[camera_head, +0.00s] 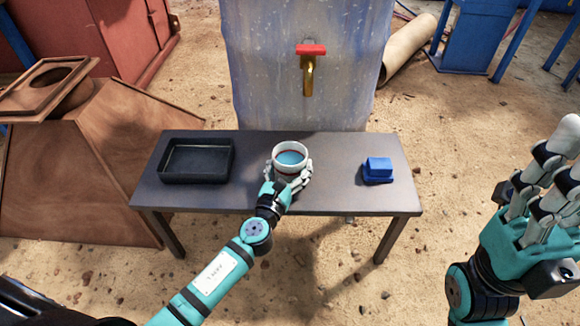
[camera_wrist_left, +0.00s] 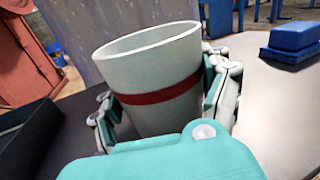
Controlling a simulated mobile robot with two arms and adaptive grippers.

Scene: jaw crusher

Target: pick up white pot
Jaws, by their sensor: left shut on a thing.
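The white pot (camera_head: 290,153) is at the middle of the dark table (camera_head: 330,198), with a red band and something blue inside it. In the left wrist view the pot (camera_wrist_left: 150,65) fills the middle, slightly tilted in the picture. My left gripper (camera_head: 288,178) is shut on the pot, with fingers on both sides of it. They also show in the left wrist view (camera_wrist_left: 165,105). Whether the pot's base touches the table is hidden by the hand. My right gripper (camera_head: 545,170) is at the right edge, off the table, fingers pointing up and apart from everything.
A black tray (camera_head: 197,178) is on the table to the left. A blue block-like object (camera_head: 378,170) is on the right. A brass tap with a red handle (camera_head: 309,68) is on the grey panel (camera_head: 260,90) behind the table. The tabletop between these is clear.

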